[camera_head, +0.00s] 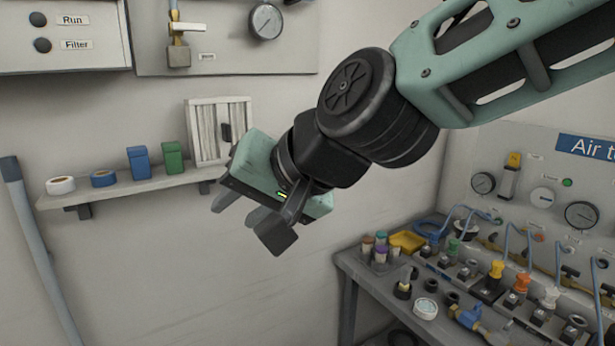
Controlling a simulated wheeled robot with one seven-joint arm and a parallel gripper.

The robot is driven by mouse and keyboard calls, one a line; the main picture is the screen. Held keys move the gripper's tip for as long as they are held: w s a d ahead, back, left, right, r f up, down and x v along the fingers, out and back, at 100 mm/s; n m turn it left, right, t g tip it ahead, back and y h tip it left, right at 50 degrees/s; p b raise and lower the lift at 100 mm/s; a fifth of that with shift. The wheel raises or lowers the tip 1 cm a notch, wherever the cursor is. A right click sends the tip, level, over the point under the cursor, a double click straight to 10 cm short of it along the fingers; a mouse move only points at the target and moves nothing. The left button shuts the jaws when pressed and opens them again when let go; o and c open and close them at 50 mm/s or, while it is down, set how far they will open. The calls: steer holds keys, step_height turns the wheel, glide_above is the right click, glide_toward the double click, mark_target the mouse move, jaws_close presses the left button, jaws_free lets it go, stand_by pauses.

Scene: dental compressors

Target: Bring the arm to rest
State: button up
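My arm reaches in from the upper right, with pale green links and black joints. My gripper (248,219) hangs in mid-air near the centre, pointing down and to the left. Its two dark fingers are apart, and I see nothing held between them. A small green light shows on its pale green body. The gripper is in front of the wall, to the right of and below the shelf end, and touches nothing that I can see.
A wall shelf (120,190) on the left holds tape rolls, blue and green boxes and a white louvred panel (207,130). A workbench (385,285) at lower right carries fittings, hoses and a yellow tray (407,242). A blue-grey pole (40,255) stands far left.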

steer(key=s+d+f+n+g+h, duration=0.3)
steer(key=s+d+f, duration=0.5)
steer(key=d, duration=0.3)
steer(key=s+d+f+n+g+h, duration=0.2)
steer(key=s+d+f+n+h, duration=0.1)
steer(key=s+d+f+h, duration=0.2)
steer(key=s+d+f, duration=0.2)
steer(key=d+f, duration=0.2)
steer(key=d, duration=0.2)
steer(key=shift+s+d+g, duration=0.15)
steer(key=shift+s+g, duration=0.2)
steer(key=shift+g, duration=0.05)
